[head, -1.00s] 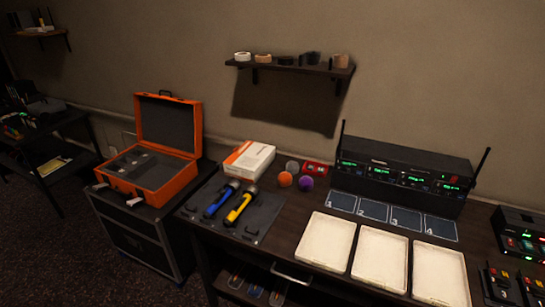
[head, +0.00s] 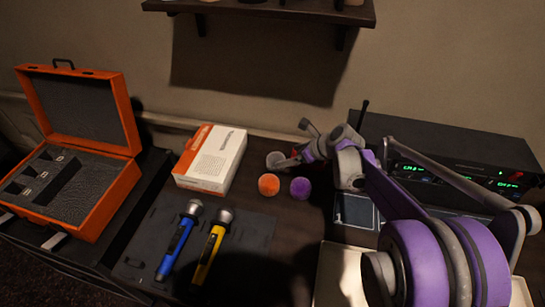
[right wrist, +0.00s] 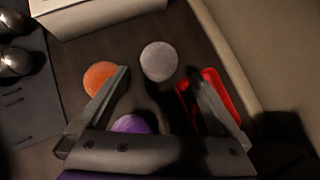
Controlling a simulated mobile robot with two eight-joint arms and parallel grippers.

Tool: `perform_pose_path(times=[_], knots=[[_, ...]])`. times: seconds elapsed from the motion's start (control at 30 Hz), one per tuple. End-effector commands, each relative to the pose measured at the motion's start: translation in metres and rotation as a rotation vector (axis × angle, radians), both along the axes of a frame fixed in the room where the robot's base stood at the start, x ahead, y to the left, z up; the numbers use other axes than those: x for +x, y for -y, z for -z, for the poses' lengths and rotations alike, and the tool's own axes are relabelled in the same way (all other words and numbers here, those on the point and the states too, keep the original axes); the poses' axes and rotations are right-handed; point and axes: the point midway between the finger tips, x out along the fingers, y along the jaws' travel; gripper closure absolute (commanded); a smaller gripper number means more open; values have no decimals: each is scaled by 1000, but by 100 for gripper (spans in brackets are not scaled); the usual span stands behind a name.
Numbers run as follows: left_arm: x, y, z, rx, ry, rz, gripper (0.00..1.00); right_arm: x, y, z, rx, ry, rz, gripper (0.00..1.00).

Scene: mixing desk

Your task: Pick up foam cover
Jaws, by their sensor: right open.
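Three round foam covers sit on the dark desk: an orange one (head: 268,185), a purple one (head: 300,187) and a grey one (head: 275,159). My right gripper (head: 292,143) is open above the desk by the covers. In the right wrist view the gripper (right wrist: 160,88) has its fingers spread, with the grey cover (right wrist: 159,61) ahead between them. The orange cover (right wrist: 99,79) is partly behind the left finger. The purple cover (right wrist: 131,124) is partly hidden by the gripper body. My left gripper is not in view.
A white and orange box (head: 212,157) stands left of the covers. Blue (head: 178,242) and yellow (head: 212,245) microphones lie on a dark mat. A red item (right wrist: 207,100) is behind the right finger. A receiver rack (head: 455,150) stands right; an orange case (head: 85,150) is left.

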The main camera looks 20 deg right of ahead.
Motion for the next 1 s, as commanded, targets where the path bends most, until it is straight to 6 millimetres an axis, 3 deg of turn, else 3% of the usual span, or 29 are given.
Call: perform_pose_path(times=[0.2,0.47,0.7,1.0], knots=[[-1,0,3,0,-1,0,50,24,-10,25,10,-2,6,0],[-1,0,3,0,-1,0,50,38,-16,41,9,-2,6,0],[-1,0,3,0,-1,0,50,60,-24,67,8,-1,5,0],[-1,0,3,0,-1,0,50,67,-27,75,7,-1,6,0]])
